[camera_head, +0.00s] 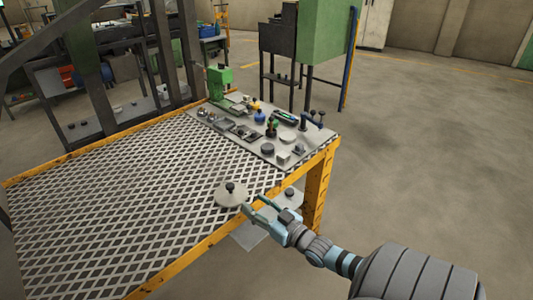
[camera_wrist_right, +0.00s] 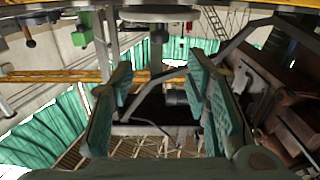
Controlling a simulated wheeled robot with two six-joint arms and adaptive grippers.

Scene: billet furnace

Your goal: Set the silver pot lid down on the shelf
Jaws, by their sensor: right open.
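The silver pot lid (camera_head: 230,196), round with a black knob, lies on the diamond-mesh table top (camera_head: 110,210) near its front-right edge. My right gripper (camera_head: 248,207) is open and empty, its fingertips close beside the lid's right side; I cannot tell whether they touch. In the right wrist view, which looks upside down, the teal fingers (camera_wrist_right: 158,95) stand apart with nothing clearly between them. A pale disc at the top, probably the lid (camera_wrist_right: 158,13), lies beyond them. A grey lower shelf (camera_head: 250,236) shows under the table edge. My left gripper is out of view.
A grey plate (camera_head: 212,112) at the table's far right bears a green machine (camera_head: 220,80) and several small tools and parts. Yellow rails (camera_head: 190,258) edge the table. A green cabinet (camera_head: 325,30) stands behind. The floor at right is clear.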

